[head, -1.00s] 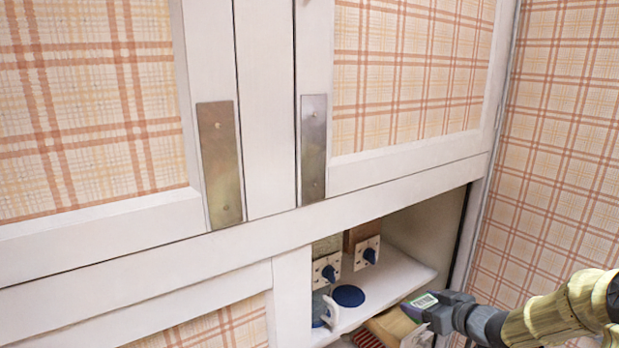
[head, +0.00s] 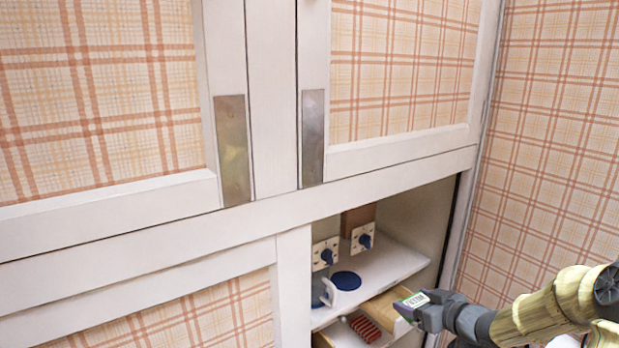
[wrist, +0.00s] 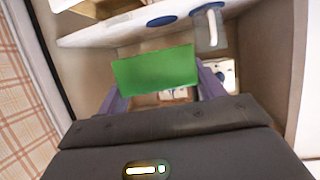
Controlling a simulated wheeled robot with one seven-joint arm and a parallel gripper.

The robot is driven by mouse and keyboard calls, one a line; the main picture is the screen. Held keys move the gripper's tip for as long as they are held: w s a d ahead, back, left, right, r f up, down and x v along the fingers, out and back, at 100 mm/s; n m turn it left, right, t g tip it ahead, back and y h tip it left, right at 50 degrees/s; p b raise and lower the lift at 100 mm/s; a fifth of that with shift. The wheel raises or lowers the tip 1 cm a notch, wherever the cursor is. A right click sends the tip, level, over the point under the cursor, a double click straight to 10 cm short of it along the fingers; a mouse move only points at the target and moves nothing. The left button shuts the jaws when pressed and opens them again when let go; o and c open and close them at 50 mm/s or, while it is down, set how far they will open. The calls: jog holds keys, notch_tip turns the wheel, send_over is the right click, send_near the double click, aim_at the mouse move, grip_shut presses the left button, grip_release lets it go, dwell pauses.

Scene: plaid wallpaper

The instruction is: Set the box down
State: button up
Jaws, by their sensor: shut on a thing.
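The box shows in the wrist view as a flat green face (wrist: 155,72) between my gripper's two purple fingers. In the head view only a small end of the box (head: 413,299), with a pale label and green edge, shows at the fingertips. My gripper (head: 422,309) is shut on the box at the right side of the open cabinet compartment, in front of and below the white shelf (head: 396,265). I cannot tell whether the box touches any surface. Its underside is hidden.
A blue disc (head: 346,281) and a pale mug (head: 327,293) are on the white shelf. Two plates with blue knobs (head: 326,253) stand behind them. A red striped thing (head: 366,328) lies lower down, near a wooden piece (head: 386,309). The plaid wall (head: 550,150) is close on the right.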

jog(key=shift+w+a+f, duration=0.15)
jog(key=shift+w+a, duration=0.1)
jog(key=shift+a, duration=0.15)
jog(key=shift+w+a, duration=0.1)
jog(key=shift+a, duration=0.5)
jog(key=a+f+m+t+h, duration=0.1)
jog(key=a+f+m+h, duration=0.4)
jog(key=f, duration=0.7)
jog(key=a+h, duration=0.1)
jog(key=a, duration=0.1)
jog(key=shift+a+t, duration=0.3)
jog(key=shift+a, duration=0.1)
jog(key=shift+f, duration=0.1)
jog(key=s+f, duration=0.5)
jog(key=f, duration=0.7)
jog(key=shift+f, duration=0.25)
